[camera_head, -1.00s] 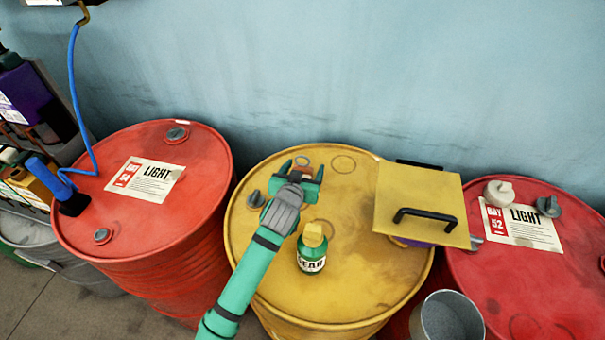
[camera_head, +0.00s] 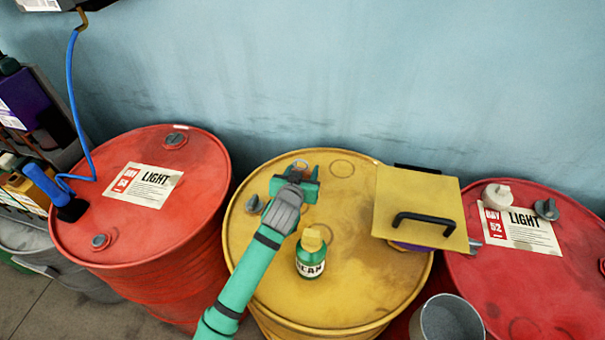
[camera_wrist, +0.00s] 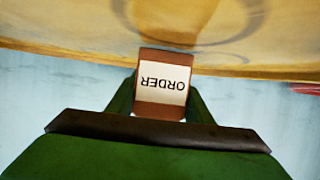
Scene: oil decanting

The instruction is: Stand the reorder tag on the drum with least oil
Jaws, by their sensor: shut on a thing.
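The reorder tag (camera_wrist: 161,86) is a small brown block with a white face reading "ORDER", upside down in the wrist view. My gripper (camera_head: 297,178) is shut on it, with a green finger on each side in the wrist view. In the head view my gripper is over the back left part of the yellow drum's top (camera_head: 330,285). The wrist view cannot settle whether the tag touches the drum. A red drum (camera_head: 150,235) labelled "LIGHT" stands at left, and another red drum (camera_head: 530,285) labelled "LIGHT" at right. Oil levels inside the drums are hidden.
A green bottle with a yellow cap (camera_head: 311,255) stands on the yellow drum near my arm. A grey bucket (camera_head: 450,322) is at front right. A blue hose (camera_head: 75,110) hangs at left.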

